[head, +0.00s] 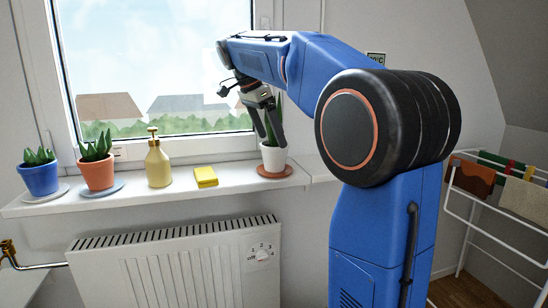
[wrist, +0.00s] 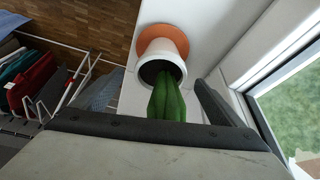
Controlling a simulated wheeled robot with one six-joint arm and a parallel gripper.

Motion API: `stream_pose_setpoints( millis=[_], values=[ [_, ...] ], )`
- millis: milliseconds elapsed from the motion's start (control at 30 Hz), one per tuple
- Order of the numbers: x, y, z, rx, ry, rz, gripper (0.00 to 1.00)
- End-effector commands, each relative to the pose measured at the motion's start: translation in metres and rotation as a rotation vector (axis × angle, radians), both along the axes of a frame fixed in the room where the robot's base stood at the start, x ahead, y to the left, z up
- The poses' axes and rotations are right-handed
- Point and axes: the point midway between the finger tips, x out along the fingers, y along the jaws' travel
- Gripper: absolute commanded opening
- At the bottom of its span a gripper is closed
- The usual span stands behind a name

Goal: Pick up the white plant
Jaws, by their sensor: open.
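The white plant is a white pot (head: 274,160) with green leaves, standing on a terracotta saucer (head: 275,172) at the right of the windowsill. In the wrist view the white pot (wrist: 163,53) and its green leaves (wrist: 166,100) lie ahead of and between my fingers, with the orange saucer (wrist: 150,38) beyond. My gripper (head: 270,138) is open and points down at the plant, its fingers around the leaves just above the pot. It also shows in the wrist view (wrist: 155,95). The leaves are partly hidden behind the fingers in the head view.
On the sill (head: 225,179) to the left stand a yellow sponge (head: 205,177), a yellow soap dispenser (head: 158,163), a terracotta-potted plant (head: 97,173) and a blue-potted plant (head: 40,178). The window (head: 150,60) is behind, a radiator (head: 180,265) below, a drying rack (head: 490,205) right.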

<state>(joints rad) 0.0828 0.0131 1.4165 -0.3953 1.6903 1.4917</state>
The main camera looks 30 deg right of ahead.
Motion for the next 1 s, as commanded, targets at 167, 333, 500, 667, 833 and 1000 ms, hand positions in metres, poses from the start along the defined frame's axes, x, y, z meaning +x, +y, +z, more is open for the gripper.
stream_pose_setpoints(
  millis=[167,333,500,667,833,1000],
  values=[
    [-0.001,-0.011,-0.025,0.0,0.003,-0.001,0.92],
    [-0.001,-0.014,-0.034,0.0,0.002,-0.001,0.92],
    [-0.001,-0.019,-0.048,0.0,0.002,0.0,0.92],
    [-0.001,-0.026,-0.069,0.0,0.003,-0.001,0.92],
    [-0.001,-0.031,-0.082,0.0,0.001,0.0,0.92],
    [-0.001,-0.032,-0.083,0.0,-0.001,0.0,0.92]
  ],
)
